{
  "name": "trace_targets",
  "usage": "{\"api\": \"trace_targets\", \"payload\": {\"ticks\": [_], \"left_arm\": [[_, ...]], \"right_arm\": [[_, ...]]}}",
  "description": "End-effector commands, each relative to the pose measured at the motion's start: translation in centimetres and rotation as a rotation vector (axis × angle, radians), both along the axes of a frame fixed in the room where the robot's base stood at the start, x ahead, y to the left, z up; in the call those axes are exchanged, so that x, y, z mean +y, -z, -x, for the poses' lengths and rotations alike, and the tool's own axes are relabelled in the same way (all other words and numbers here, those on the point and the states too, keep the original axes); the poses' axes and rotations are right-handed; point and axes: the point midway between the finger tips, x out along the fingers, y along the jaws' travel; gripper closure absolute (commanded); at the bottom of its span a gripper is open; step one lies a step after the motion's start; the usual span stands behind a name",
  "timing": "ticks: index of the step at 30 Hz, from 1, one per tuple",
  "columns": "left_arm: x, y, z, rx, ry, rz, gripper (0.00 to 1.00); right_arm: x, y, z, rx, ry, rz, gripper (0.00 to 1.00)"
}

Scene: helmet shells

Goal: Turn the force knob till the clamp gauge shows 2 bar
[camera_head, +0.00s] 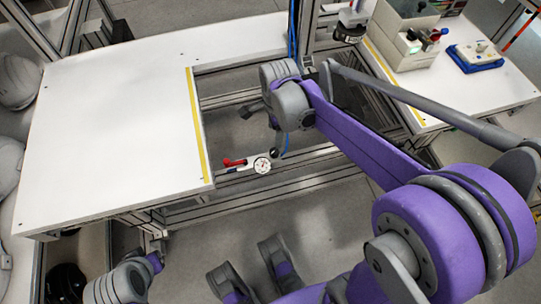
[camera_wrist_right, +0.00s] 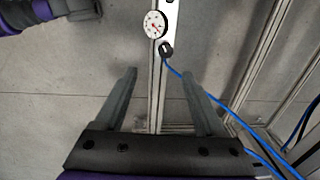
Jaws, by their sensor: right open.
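The clamp gauge (camera_head: 262,165), a round white dial with a red needle, sits on a metal rail beside the white tabletop. It also shows in the right wrist view (camera_wrist_right: 154,24), but its numbers are too small to read. The black force knob (camera_head: 274,153) is next to the gauge; in the right wrist view the knob (camera_wrist_right: 167,48) appears ahead of the fingertips. My right gripper (camera_wrist_right: 151,72) is open and empty, apart from the knob. My left gripper (camera_head: 153,244) is low at the table's front edge; its jaws cannot be made out.
A red lever (camera_head: 234,162) is left of the gauge. A blue hose (camera_wrist_right: 200,88) runs from the knob past the right finger. The white table (camera_head: 120,110) is clear. A second bench at right holds a box (camera_head: 400,30) and a blue-based device (camera_head: 475,58).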

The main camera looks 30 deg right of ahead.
Motion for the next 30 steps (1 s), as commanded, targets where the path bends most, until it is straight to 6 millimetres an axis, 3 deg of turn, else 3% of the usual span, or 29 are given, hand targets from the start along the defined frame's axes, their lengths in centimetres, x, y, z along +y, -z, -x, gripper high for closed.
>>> {"api": "trace_targets", "payload": {"ticks": [1, 7, 11, 24, 30], "left_arm": [[0.0, 1.7, -0.2, 0.006, 0.000, 0.000, 1.00], [0.0, 2.8, -0.3, 0.010, 0.000, 0.000, 1.00], [0.0, 3.2, -0.3, 0.011, 0.000, 0.000, 1.00], [0.0, 6.0, -0.7, 0.019, 0.000, 0.000, 1.00], [0.0, 6.4, -0.8, 0.020, 0.000, 0.000, 1.00]], "right_arm": [[-0.5, 2.1, -1.0, 0.021, 0.082, -0.006, 0.28], [-1.2, 4.0, -2.1, 0.052, 0.244, -0.014, 0.28], [-1.2, 5.3, -2.1, 0.053, 0.252, -0.014, 0.28], [-1.2, 13.0, -2.1, 0.052, 0.248, -0.013, 0.28], [-1.2, 14.3, -2.1, 0.052, 0.248, -0.013, 0.28]]}}
